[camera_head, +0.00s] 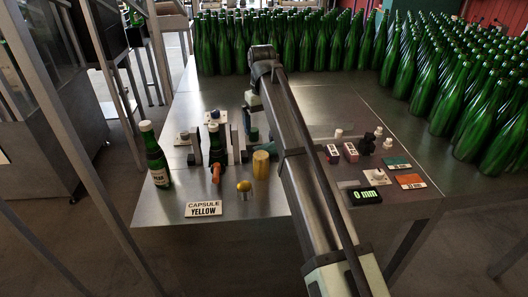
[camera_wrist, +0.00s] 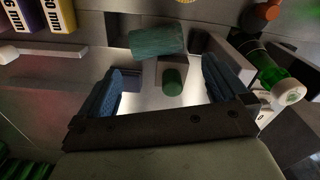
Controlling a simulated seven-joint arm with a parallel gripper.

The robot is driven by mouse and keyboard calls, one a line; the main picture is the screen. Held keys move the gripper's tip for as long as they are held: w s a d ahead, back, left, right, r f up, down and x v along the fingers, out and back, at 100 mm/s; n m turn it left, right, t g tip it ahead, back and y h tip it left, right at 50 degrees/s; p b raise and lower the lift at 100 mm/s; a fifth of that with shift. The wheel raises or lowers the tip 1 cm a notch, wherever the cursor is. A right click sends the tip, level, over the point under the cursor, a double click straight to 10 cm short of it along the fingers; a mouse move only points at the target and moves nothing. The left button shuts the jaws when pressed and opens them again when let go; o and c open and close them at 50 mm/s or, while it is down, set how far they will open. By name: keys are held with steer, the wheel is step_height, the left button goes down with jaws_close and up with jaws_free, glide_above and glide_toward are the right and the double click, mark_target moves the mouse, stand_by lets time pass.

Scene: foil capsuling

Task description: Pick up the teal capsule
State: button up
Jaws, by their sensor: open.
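My gripper (camera_wrist: 163,76) is open in the wrist view, with its two blue ridged fingers well apart and nothing held. A larger teal cylinder (camera_wrist: 157,41) with a textured side lies across the view just beyond the fingertips. A smaller, darker green cylinder (camera_wrist: 173,80) shows between the fingers, apart from both. I cannot tell for certain which of the two is the teal capsule. In the head view my arm covers much of this spot.
A dark bottle (camera_wrist: 272,72) with a white top stands right of the fingers, by grey blocks. A yellow cylinder (camera_head: 261,164), a yellow-topped piece (camera_head: 244,186) and a "CAPSULE YELLOW" sign (camera_head: 204,209) stand near the front edge. Many green bottles (camera_head: 420,75) crowd the back and right.

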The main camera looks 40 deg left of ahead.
mark_target(264, 145)
step_height(264, 145, down, 4)
steer(key=shift+w+a+f, duration=0.1)
steer(key=shift+w+f, duration=0.1)
steer(key=shift+f, duration=1.2)
steer(key=shift+w+a+f, duration=0.1)
steer(key=shift+w+f, duration=0.1)
steer(key=shift+f, duration=1.15)
steer(key=c, duration=0.8)
step_height(264, 145, up, 10)
steer(key=shift+r, duration=0.1)
steer(key=w+d+r, duration=0.5)
steer(key=d, duration=0.2)
steer(key=shift+s+a+f, duration=0.1)
steer(key=shift+f, duration=1.4)
steer(key=shift+s+a+f, duration=0.1)
steer(key=shift+f, duration=1.4)
